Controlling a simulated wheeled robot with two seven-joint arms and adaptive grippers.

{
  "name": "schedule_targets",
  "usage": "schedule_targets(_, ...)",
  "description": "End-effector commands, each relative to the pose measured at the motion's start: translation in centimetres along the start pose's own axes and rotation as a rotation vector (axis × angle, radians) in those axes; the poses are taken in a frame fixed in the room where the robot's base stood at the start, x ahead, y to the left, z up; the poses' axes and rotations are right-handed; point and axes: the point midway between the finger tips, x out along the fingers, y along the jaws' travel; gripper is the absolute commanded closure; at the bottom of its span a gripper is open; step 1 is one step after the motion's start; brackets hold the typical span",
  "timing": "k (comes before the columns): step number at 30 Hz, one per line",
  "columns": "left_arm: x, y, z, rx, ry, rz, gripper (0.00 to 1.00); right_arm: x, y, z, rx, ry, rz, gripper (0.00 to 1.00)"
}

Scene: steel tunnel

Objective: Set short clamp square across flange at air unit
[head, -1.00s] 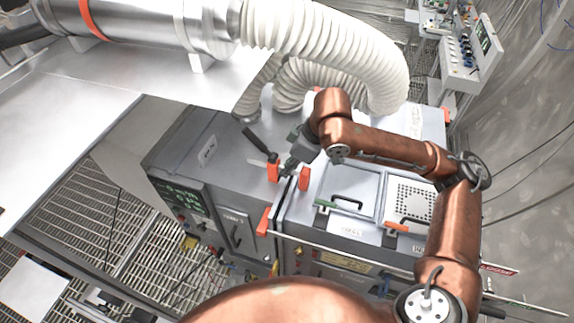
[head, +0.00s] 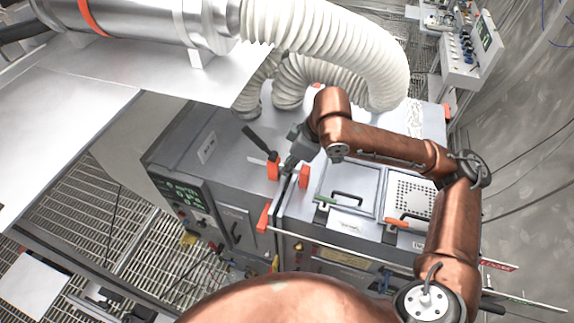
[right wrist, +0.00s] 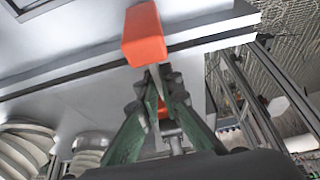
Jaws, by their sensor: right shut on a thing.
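The short clamp has a black handle (head: 261,142), a thin pale bar and two orange jaws (head: 273,170). It sits over the seam, apparently the flange (head: 281,198), between the two grey air unit boxes (head: 205,155). My right gripper (head: 291,163) is shut on the clamp, between the handle and the right-hand jaw. In the right wrist view, an orange jaw (right wrist: 146,36) stands just beyond the green gripper fingers (right wrist: 158,88). Whether the jaws touch the flange, and the exact squareness, I cannot tell. My left gripper is not in view.
Another orange clamp piece (head: 263,216) sits lower on the same seam. A white ribbed hose (head: 335,45) arches behind my right arm. Lids with green (head: 323,200) and orange (head: 397,221) parts lie to the right. A white panel (head: 180,82) overhangs the left unit.

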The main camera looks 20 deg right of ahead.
Motion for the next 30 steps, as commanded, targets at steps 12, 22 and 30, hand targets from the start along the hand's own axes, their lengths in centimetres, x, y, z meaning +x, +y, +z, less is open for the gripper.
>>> schedule_targets(12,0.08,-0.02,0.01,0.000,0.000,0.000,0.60,0.33,0.07,0.01,-0.001,0.006,0.004,0.91)
schedule_targets(22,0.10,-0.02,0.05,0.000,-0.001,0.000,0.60,0.44,0.03,0.16,0.000,0.002,0.002,0.74)
schedule_targets(30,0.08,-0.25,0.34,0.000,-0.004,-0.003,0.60,0.00,0.03,0.28,0.001,-0.002,0.000,0.74)
